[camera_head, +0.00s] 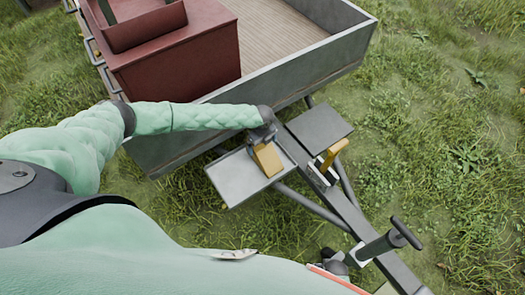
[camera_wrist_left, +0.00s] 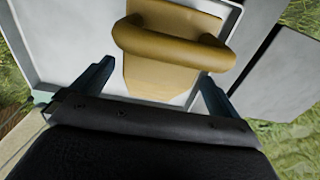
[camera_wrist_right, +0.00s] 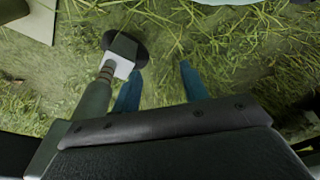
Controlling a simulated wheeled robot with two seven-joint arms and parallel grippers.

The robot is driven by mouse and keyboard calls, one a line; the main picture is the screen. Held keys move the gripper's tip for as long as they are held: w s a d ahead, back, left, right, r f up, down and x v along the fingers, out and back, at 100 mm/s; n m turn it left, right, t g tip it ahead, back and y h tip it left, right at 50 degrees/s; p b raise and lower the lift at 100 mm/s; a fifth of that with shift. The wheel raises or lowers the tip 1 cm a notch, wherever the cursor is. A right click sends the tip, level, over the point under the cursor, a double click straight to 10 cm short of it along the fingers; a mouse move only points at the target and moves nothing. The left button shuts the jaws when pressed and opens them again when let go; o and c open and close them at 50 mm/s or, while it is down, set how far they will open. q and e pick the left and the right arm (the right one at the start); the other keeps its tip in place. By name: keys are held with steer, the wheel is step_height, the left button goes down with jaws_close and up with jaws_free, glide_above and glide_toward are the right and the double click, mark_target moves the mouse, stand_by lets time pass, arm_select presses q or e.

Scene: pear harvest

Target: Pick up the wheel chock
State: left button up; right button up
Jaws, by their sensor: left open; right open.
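The wheel chock (camera_head: 268,160) is a yellow block lying in a grey tray (camera_head: 228,180) on the trailer's drawbar. In the left wrist view the chock (camera_wrist_left: 165,80) shows a rounded loop handle across its top, and the tray's pale rim (camera_wrist_left: 25,50) runs around it. My left gripper (camera_head: 265,140) is right at the chock in the head view. In the left wrist view its open fingers (camera_wrist_left: 152,85) stand on either side of the chock's near part, not closed on it. My right gripper (camera_wrist_right: 158,85) is open and empty over grass.
The grey trailer (camera_head: 330,50) carries a dark red box (camera_head: 185,60). Beside the tray are a flat grey plate (camera_head: 320,128) and a yellow lever (camera_head: 334,153). A jack post with a crank handle (camera_head: 385,245) stands on the drawbar at lower right. Grass surrounds it.

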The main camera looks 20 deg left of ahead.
arm_select(q)
steer(key=shift+f, duration=0.95)
steer(key=c, duration=1.3)
arm_select(e)
steer(key=shift+d+f, duration=0.2)
steer(key=shift+f, duration=0.55)
arm_select(q)
steer(key=shift+r, duration=0.15)
